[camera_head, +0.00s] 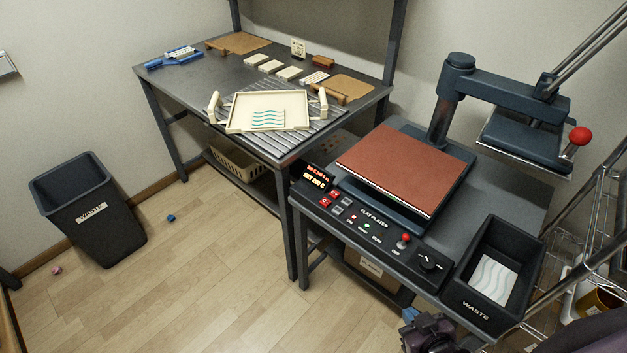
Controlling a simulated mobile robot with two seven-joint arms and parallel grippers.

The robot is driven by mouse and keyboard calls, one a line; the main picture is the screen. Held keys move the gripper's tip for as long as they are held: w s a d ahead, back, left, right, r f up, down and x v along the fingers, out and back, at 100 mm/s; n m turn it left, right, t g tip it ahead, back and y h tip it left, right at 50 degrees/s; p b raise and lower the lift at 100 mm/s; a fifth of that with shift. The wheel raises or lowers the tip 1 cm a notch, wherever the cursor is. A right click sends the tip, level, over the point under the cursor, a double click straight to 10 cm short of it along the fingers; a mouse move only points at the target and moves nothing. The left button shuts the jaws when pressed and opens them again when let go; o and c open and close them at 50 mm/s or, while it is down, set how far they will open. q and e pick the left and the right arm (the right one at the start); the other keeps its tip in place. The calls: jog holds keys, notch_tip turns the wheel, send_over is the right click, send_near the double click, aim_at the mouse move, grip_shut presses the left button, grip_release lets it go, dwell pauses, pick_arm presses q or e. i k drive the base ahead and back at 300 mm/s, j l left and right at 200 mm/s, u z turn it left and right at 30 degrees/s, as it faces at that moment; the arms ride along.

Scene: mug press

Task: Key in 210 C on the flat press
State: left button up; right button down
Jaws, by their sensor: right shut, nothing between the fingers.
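The flat press has a red-brown lower pad (405,165) and a dark upper platen (525,140) swung out to the right on its arm. Its control panel (375,232) is labelled FLAT PLATEN. A small display (314,178) with orange text sits at the panel's left end; its lower line starts with SET, but the digits are too small to read surely. Red and grey keys (336,202) lie beside it. My right gripper (410,316) is shut and empty, low at the bottom edge, in front of the press stand and apart from the keys. My left gripper is out of view.
A waste tray (465,275) holding a wavy-patterned sheet stands right of the panel. A red-knobbed lever (404,241) and a black dial (431,260) are on the panel. A cream tray (233,125) sits on the left table. A waste bin (90,235) stands on the floor.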

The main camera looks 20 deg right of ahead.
aim_at(333, 194)
jog(key=i+j+z, duration=0.1)
jog(key=z, duration=0.35)
jog(key=i+j+z, duration=0.15)
jog(key=z, duration=0.3)
jog(key=i+j+z, duration=0.15)
jog(key=j+z, duration=0.1)
jog(key=j, duration=0.3)
jog(key=i+j+z, duration=0.15)
jog(key=i+j, duration=0.1)
jog(key=j, duration=0.25)
jog(key=i+j, duration=0.1)
jog(key=j, duration=0.2)
jog(key=i+j, duration=0.1)
jog(key=j, duration=0.25)
